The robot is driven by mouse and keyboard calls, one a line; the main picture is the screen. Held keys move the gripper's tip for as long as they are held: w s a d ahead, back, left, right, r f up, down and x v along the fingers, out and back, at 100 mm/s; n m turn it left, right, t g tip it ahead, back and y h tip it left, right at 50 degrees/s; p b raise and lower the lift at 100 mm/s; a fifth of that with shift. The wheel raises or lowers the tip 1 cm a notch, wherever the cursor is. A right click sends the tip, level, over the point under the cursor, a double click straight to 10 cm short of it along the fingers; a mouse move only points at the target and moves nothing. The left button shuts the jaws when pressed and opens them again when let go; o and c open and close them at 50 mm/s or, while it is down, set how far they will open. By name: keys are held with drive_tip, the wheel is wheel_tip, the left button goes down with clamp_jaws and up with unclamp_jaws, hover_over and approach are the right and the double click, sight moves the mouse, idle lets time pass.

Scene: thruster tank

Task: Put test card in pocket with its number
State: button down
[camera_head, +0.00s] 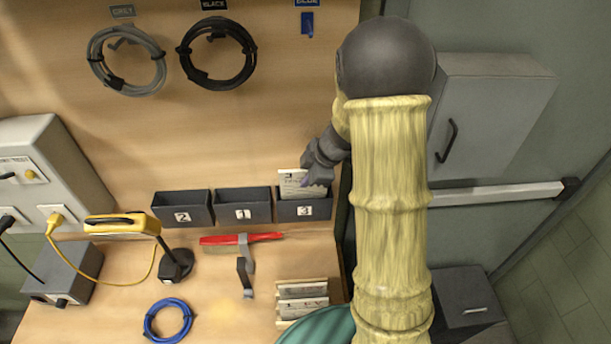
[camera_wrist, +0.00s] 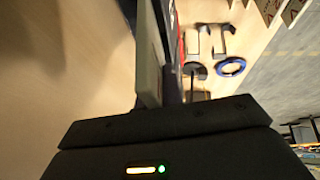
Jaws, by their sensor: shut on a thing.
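A white test card (camera_head: 291,184) stands upright at the pocket marked 3 (camera_head: 304,212), at the right end of the row. Its lower part is hidden behind the pocket's front. Small print shows on it, with what looks like a 3 at the top. My gripper (camera_head: 316,174) is shut on the card's right side, just above the pocket. In the wrist view a pale flat edge, likely the card (camera_wrist: 149,68), stands up from the dark gripper body. The pockets marked 2 (camera_head: 182,210) and 1 (camera_head: 244,209) look empty.
A wooden rack (camera_head: 302,302) with more cards stands at the bench front. Grey and black cables hang above. A grey cabinet (camera_head: 490,120) is at right.

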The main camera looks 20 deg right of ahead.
sight(307, 191)
drive_tip(key=shift+w+f+b, duration=0.15)
drive_tip(key=shift+f+b, duration=0.3)
drive_tip(key=shift+f, duration=0.7)
drive_tip(key=shift+w+d+f+b, duration=0.1)
drive_tip(key=shift+w+f+b, duration=0.15)
drive_tip(key=shift+f, duration=0.3)
drive_tip(key=shift+w+a+f+b, duration=0.1)
drive_tip(key=shift+f+b, duration=0.1)
drive_tip(key=shift+f, duration=0.3)
drive_tip(key=shift+w+d+f+b, duration=0.1)
drive_tip(key=shift+w+f+b, duration=0.15)
drive_tip(key=shift+f, duration=0.3)
drive_tip(key=shift+s, duration=0.1)
drive_tip(key=c, duration=1.5)
unclamp_jaws()
drive_tip(key=v, duration=1.7)
drive_tip(key=shift+s+d+r, duration=0.1)
drive_tip(key=shift+d+r, duration=0.05)
drive_tip(key=shift+r, duration=0.05)
